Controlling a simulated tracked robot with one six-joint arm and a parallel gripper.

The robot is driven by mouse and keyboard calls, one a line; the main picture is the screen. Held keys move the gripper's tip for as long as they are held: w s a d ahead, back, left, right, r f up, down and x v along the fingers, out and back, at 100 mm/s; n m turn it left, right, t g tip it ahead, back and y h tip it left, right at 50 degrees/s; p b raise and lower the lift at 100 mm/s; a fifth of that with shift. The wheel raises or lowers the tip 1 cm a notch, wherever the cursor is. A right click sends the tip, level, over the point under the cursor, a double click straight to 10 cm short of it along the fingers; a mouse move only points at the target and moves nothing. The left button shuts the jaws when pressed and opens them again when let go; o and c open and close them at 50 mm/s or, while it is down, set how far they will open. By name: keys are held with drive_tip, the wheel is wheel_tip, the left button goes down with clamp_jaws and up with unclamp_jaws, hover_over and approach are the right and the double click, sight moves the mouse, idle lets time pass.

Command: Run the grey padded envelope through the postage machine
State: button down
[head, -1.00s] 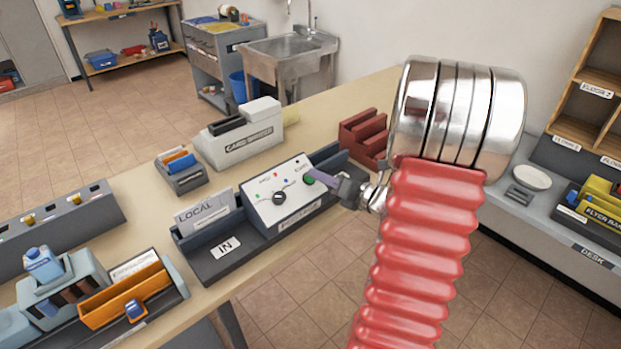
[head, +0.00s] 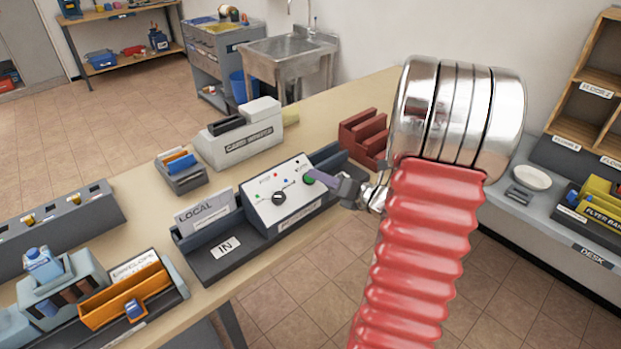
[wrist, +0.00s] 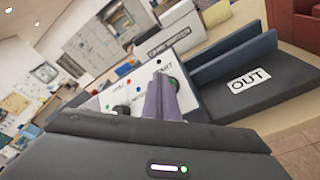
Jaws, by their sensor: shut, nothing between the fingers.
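The postage machine (head: 285,193) stands on the wooden table, with a white sloped panel carrying a dark knob (head: 279,198) and a green button (head: 309,180). Its IN tray (head: 226,247) is at the left and looks empty. In the wrist view the OUT tray (wrist: 250,82) is at the right, and its visible part is bare. My gripper (head: 315,178) is shut and empty, its tips at the green button; whether they press it I cannot tell. In the wrist view my gripper (wrist: 160,97) partly covers the button. I cannot make out the grey padded envelope in any view.
A card printer (head: 241,137) stands behind the machine and a dark red rack (head: 364,138) to its right. An orange bin (head: 126,295) and a grey holder marked LOCAL (head: 203,208) are at the left. A desk with a white dish (head: 531,177) is at the right.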

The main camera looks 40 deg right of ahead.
drive_tip(key=shift+f, duration=0.1)
drive_tip(key=shift+w+f, duration=0.2)
drive_tip(key=shift+w, duration=0.05)
